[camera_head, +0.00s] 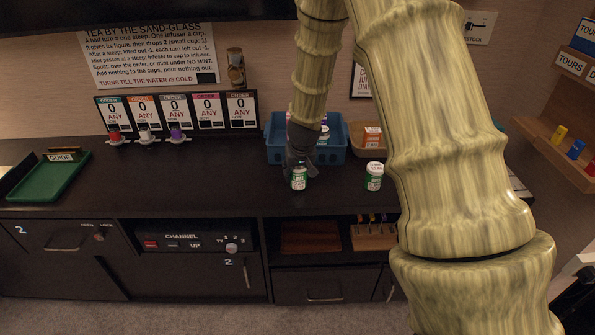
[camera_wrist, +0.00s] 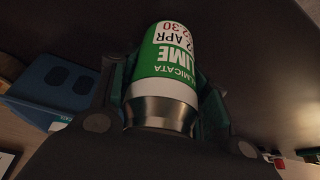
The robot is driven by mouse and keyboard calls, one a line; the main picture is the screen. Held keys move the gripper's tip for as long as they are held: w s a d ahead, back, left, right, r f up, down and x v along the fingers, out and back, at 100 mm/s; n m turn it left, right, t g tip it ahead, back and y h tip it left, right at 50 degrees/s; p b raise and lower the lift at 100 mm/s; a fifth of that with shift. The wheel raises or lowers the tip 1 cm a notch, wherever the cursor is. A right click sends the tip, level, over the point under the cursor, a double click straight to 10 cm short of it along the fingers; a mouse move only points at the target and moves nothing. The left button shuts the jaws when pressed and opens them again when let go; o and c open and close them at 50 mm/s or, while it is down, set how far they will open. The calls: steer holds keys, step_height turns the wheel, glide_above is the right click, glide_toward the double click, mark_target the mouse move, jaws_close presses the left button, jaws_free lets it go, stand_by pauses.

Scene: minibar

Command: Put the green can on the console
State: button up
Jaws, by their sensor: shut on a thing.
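My gripper (camera_head: 299,168) is shut on a green can (camera_head: 299,182), which hangs below the fingers over the front part of the dark console top (camera_head: 220,180). In the wrist view the green can (camera_wrist: 165,52) sits between both fingers, with its green and white label reading LIME and its metal end toward the camera. I cannot tell whether it touches the console. A second can (camera_head: 374,176), with a white lid and a green and white label, stands on the console to the right.
A blue crate (camera_head: 275,153) holding some items stands behind my gripper, with a brown box (camera_head: 366,140) beside it. Order cards (camera_head: 174,107) and small coloured pieces stand at the back left. A green tray (camera_head: 50,183) lies far left. The console is clear between the tray and my gripper.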

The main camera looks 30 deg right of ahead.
steer(key=o, duration=1.2)
steer(key=shift+f, duration=0.1)
steer(key=shift+c, duration=0.2)
steer(key=v, duration=1.2)
